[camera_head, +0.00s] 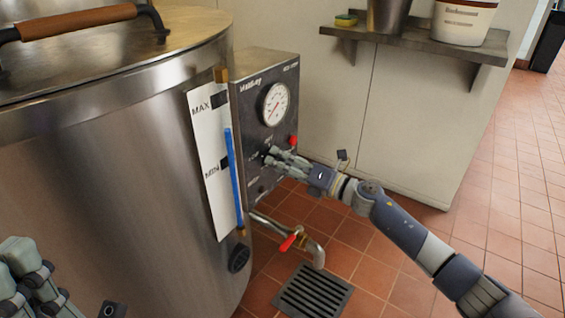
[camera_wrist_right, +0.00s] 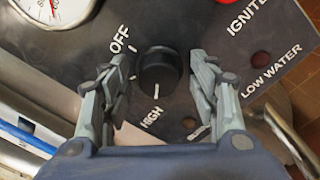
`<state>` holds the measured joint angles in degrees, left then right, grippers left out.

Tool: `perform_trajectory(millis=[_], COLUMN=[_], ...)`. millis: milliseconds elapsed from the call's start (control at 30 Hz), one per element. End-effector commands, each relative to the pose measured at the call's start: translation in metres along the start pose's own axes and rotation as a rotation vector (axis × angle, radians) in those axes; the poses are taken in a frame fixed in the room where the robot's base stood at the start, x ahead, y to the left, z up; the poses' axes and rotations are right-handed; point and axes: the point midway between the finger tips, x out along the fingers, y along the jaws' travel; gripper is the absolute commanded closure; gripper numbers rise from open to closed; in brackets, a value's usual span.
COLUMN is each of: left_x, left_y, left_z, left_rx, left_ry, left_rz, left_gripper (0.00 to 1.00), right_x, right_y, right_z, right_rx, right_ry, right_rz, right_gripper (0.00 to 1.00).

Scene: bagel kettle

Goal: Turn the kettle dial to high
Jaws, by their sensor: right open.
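The kettle (camera_head: 110,150) is a large steel drum at the left of the head view, with a dark control panel (camera_head: 245,95) on its right side. The black dial (camera_wrist_right: 158,72) shows in the right wrist view, between the words OFF and HIGH; a white line near its lower edge points toward HIGH. My right gripper (camera_wrist_right: 157,66) is open, with one finger on each side of the dial and small gaps seemingly left. In the head view the right gripper (camera_head: 271,156) is at the panel and mostly hides the dial. My left gripper (camera_head: 22,272) is at the lower left; its opening is unclear.
A round gauge (camera_head: 275,104) sits on the panel above the dial. A tap with a red handle (camera_head: 290,239) sticks out below, over a floor drain (camera_head: 313,291). A wall shelf (camera_head: 420,43) holds a bucket and a sponge.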

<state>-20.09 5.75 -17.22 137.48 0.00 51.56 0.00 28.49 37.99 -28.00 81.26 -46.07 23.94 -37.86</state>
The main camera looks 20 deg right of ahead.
Motion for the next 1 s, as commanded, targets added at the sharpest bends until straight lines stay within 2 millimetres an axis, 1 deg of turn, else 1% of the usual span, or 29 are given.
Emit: perform_trajectory(millis=[133, 233, 367, 600, 700, 833, 1000], left_x=[0.001, 0.001, 0.001, 0.0, 0.0, 0.0, 0.0], left_y=[-0.001, -0.001, 0.0, 0.0, 0.0, 0.0, 0.0], left_z=[-0.001, -0.001, -0.001, 0.0, 0.0, 0.0, 0.0], left_rx=[0.002, 0.002, 0.001, 0.001, 0.001, 0.001, 0.0], left_ry=[0.003, 0.003, 0.002, 0.001, 0.001, 0.001, 0.001], left_rz=[0.0, 0.0, 0.0, 0.0, 0.0, 0.0, 0.0], left_gripper=[1.0, 1.0, 1.0, 1.0, 1.0, 1.0, 1.0], right_x=[-0.003, -0.013, -0.036, -0.083, -0.098, -0.112, -0.12], right_y=[0.0, -0.001, -0.001, -0.001, -0.001, -0.001, 0.0], right_z=[0.001, 0.0, 0.0, -0.001, -0.001, -0.001, 0.0], right_rx=[0.001, 0.0, 0.0, 0.0, 0.001, 0.001, 0.0], right_ry=[-0.001, -0.001, 0.0, 0.001, 0.002, 0.0, 0.001], right_rz=[0.0, -0.001, -0.003, -0.004, -0.003, -0.002, 0.0], right_gripper=[0.45, 0.45, 0.45, 0.45, 0.45, 0.45, 0.45])
